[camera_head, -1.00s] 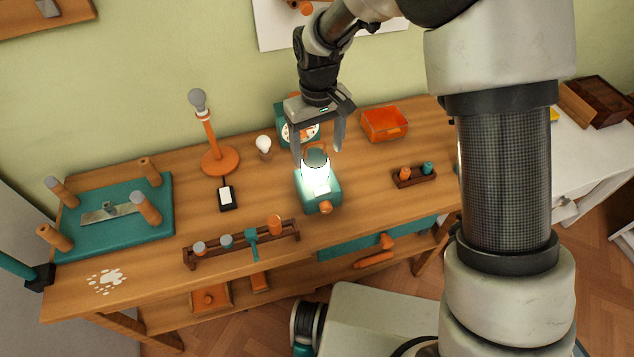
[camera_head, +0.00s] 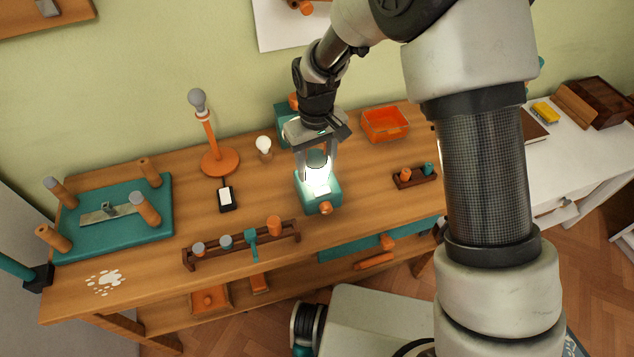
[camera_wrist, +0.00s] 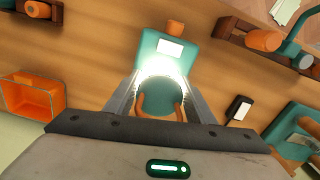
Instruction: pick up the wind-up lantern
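The wind-up lantern (camera_head: 318,196) stands upright on the workbench, with a teal base, an orange knob at the front and a brightly lit globe. In the wrist view the lantern (camera_wrist: 165,50) lies straight ahead, its orange handle between my fingers. My gripper (camera_head: 317,168) is over it, with one finger on each side of the globe. In the wrist view the fingertips of my gripper (camera_wrist: 160,78) meet the sides of the glowing globe, so it looks shut on the lantern. The glare hides the exact contact.
An orange basket (camera_head: 385,124) and a small peg holder (camera_head: 414,177) stand to the right. Behind the gripper is a partly hidden teal box (camera_head: 284,119). A bulb (camera_head: 264,147), an orange lamp stand (camera_head: 220,160) and a tool rack (camera_head: 205,256) are to the left and front.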

